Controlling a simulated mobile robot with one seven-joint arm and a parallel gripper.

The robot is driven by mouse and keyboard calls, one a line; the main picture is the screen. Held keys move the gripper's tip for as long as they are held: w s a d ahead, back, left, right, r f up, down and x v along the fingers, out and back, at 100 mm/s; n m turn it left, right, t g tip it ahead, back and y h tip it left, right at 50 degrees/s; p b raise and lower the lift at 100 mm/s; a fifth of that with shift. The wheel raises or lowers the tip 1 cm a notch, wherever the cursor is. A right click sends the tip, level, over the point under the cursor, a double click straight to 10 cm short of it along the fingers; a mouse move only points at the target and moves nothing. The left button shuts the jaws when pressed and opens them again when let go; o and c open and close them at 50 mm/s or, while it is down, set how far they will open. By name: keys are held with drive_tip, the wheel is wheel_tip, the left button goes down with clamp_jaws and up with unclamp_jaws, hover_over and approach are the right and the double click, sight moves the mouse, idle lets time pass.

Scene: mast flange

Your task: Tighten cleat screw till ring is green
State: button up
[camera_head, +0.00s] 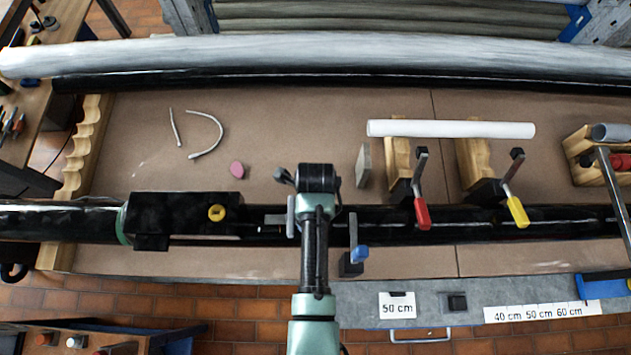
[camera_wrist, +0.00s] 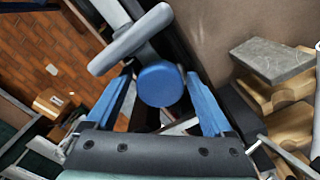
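In the wrist view, my gripper (camera_wrist: 158,80) has its two blue fingers spread apart. A round blue knob (camera_wrist: 160,88) shows between the fingers, with small gaps visible on both sides. A grey rounded T-shaped bar (camera_wrist: 130,38), which looks like the cleat, stands just beyond the knob. In the head view, my arm covers much of this area. A black box on the mast (camera_head: 175,213) carries a yellow round ring-like part (camera_head: 217,212) left of my arm. A teal collar (camera_head: 123,224) circles the mast at the box's left end. I cannot tell which is the task's ring.
Right of my arm stand a blue-handled clamp (camera_head: 358,254), a red-handled clamp (camera_head: 422,213) and a yellow-handled clamp (camera_head: 517,211). A white tube (camera_head: 450,129) lies across wooden blocks (camera_head: 397,165). A grey slab (camera_head: 363,165) stands nearby. The brown tabletop at upper left is mostly clear.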

wheel_tip(320, 180, up, 3)
drive_tip(key=shift+f+p, duration=0.2)
drive_tip(key=shift+p, duration=0.85)
drive_tip(key=shift+r, duration=1.2)
drive_tip(key=shift+w, duration=0.1)
